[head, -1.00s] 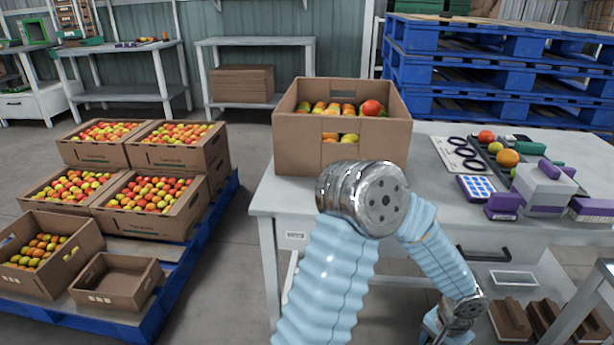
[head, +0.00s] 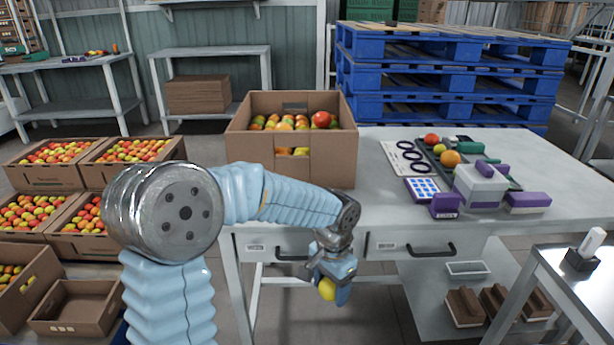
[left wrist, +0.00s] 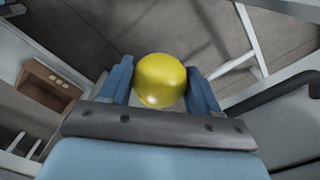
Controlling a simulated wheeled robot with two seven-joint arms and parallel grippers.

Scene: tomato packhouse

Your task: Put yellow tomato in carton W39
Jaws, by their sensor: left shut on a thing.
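My left gripper (head: 333,283) is shut on a yellow tomato (head: 326,289). It holds the tomato in the air in front of the table's drawers, below the tabletop. In the left wrist view the yellow tomato (left wrist: 160,80) sits between the two blue fingers of the gripper (left wrist: 161,88), with floor behind it. Several cartons of tomatoes stand at the left, and an empty carton (head: 78,305) is in front of them. I cannot read any label as W39. My right gripper is not in view.
A large carton (head: 330,160) of tomatoes stands on the table (head: 375,215). A tray (head: 425,150) with several fruits, purple blocks (head: 446,206) and a blue-and-white pad (head: 422,189) lie to its right. Blue pallets (head: 440,85) are stacked behind.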

